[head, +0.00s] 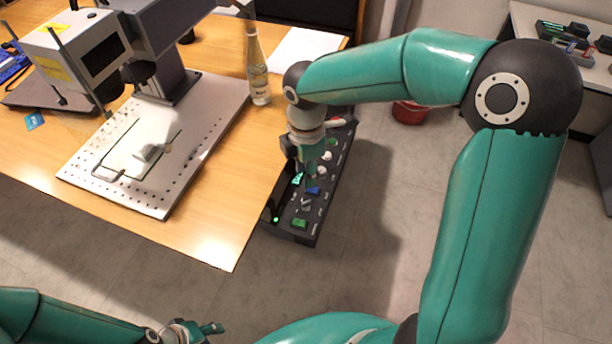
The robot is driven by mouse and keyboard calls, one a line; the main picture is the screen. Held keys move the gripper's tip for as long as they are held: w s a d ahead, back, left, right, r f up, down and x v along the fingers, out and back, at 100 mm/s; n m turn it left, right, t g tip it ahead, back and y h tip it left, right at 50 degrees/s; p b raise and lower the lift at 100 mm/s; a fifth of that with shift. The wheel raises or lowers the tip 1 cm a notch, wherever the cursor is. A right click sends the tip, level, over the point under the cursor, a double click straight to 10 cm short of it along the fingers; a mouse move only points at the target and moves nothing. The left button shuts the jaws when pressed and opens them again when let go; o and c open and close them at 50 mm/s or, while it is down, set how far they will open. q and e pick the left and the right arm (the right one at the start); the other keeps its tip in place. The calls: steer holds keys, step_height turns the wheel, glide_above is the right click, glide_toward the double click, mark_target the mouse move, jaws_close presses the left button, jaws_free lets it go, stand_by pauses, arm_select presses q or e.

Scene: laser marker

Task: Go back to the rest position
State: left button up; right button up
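My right arm reaches forward, and my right gripper (310,182) points down over a black control box (290,229) beside the table's right edge. The gripper is close above the box's buttons; I cannot tell whether it touches one, and its fingers are too small to read. My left gripper (208,329) is low at the bottom edge, in front of the table and away from everything. Its finger opening cannot be made out.
The laser marker (80,55) stands on the wooden table (215,232) above a perforated plate (160,200) carrying a small grey piece (150,152). A glass bottle (257,70) stands near my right forearm. A red bucket (408,112) is on the floor behind. Floor in front is clear.

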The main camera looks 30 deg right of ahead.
stand_by(0.4)
steer(key=s+a+f+m+g+y+p, duration=0.2)
steer(key=s+a+f+m+p, duration=0.3)
steer(key=s+f, duration=0.4)
steer(key=s+a+f+m+g+y+p, duration=0.15)
steer(key=s+a+f+m+p, duration=0.3)
steer(key=s+f+m, duration=0.45)
steer(key=w+m+t, duration=0.2)
steer(key=w+m, duration=0.1)
steer(key=w+m+t+b, duration=0.1)
steer(key=m+t, duration=0.1)
steer(key=shift+w+a+f+y, duration=0.15)
steer(key=shift+a+f+y, duration=0.05)
steer(key=shift+f+y, duration=0.05)
steer(key=shift+c, duration=0.3)
